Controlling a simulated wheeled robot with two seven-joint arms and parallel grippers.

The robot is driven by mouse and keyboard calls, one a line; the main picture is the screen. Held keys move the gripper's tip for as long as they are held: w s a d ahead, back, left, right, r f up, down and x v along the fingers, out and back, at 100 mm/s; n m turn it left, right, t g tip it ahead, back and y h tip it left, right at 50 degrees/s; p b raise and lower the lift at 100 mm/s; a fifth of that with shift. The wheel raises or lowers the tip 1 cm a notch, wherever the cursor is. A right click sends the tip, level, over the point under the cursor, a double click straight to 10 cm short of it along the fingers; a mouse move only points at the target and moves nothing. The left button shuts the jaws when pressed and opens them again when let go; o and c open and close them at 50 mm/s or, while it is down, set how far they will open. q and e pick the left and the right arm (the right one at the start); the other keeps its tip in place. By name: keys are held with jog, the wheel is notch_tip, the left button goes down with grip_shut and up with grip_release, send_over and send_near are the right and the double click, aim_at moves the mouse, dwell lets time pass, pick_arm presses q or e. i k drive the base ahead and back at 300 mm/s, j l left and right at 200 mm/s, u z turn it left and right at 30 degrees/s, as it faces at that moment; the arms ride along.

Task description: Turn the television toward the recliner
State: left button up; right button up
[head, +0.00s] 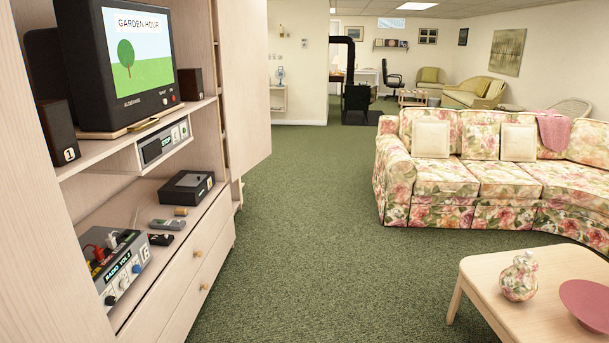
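The television (125,65) is a dark boxy set on the upper shelf of a pale wood wall unit at the left. Its lit screen reads "GARDEN HOUR" above a round green tree and faces right and toward me. It stands on a pale base (101,134). A small dark speaker stands on each side of it. I cannot identify a recliner for certain; a green armchair (430,80) and a tan-green chair (476,92) stand far back at the right. Neither of my grippers is in view.
The wall unit (205,240) also holds a radio-like box (118,262), a black device (187,188) and small loose items. A floral sofa (470,185) stands at the right. A wooden table (490,285) bears a floral vase (519,279) and pink dish (588,303). Green carpet (300,200) between is clear.

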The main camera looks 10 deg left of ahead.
aim_at(113, 62)
jog(key=i+u, duration=0.1)
jog(key=i, duration=0.6)
jog(key=i+l+u, duration=0.1)
jog(key=i, duration=0.65)
jog(key=i+l+u, duration=0.15)
jog(key=i+u, duration=0.3)
jog(key=i+l+u, duration=1.1)
jog(key=l+u, duration=0.2)
